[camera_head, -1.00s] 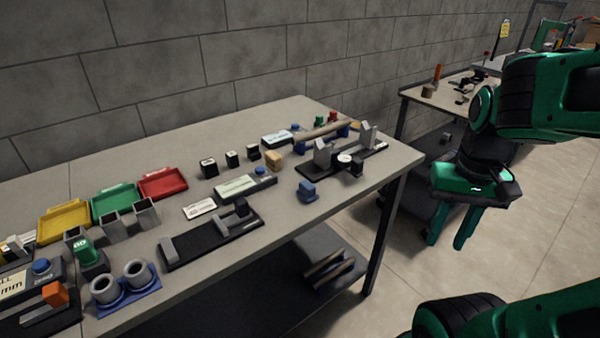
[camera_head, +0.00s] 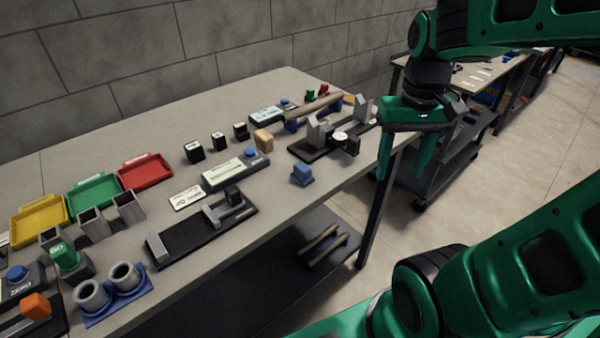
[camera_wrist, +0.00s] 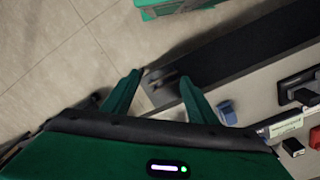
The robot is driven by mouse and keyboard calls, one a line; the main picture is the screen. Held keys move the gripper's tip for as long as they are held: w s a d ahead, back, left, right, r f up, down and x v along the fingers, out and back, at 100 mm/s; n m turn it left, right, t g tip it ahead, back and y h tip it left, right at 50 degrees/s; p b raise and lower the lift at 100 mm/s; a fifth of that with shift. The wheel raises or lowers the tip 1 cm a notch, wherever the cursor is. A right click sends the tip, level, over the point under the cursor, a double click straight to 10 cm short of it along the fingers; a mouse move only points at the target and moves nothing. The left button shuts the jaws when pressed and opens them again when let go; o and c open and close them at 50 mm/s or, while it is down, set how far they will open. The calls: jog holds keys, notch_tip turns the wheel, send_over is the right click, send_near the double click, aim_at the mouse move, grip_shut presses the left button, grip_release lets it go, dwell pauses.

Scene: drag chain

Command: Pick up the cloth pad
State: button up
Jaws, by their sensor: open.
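No item is plainly recognisable as the cloth pad. A small tan block (camera_head: 263,141) stands near the middle of the bench, and a yellowish piece (camera_head: 348,99) shows partly behind a rod near the back right corner; I cannot tell whether either is cloth. My gripper (camera_head: 400,176) is open and empty, fingers down, at the bench's right edge. In the wrist view, its fingers (camera_wrist: 161,80) are apart with nothing between them, over the dark lower shelf and floor beside the bench edge.
The bench (camera_head: 285,206) holds a blue block (camera_head: 302,175), a black fixture with grey uprights (camera_head: 315,148), and yellow, green and red trays (camera_head: 146,171). A grey wall stands behind. A second bench (camera_head: 497,78) is at the back right. Floor is open at right.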

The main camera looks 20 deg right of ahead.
jog(key=w+a+r+n, duration=0.25)
jog(key=w+a, duration=0.35)
jog(key=w, duration=0.3)
jog(key=n, duration=0.5)
send_near(300, 164)
jog(key=shift+a+f, duration=0.15)
notch_tip(300, 164, down, 4)
jog(key=shift+f, duration=0.2)
jog(key=shift+s+d+f, duration=0.1)
jog(key=shift+d+f, duration=0.05)
jog(key=shift+f, duration=1.3)
jog(key=shift+d+f, duration=0.15)
jog(key=shift+f, duration=1.3)
jog(key=c, duration=1.1)
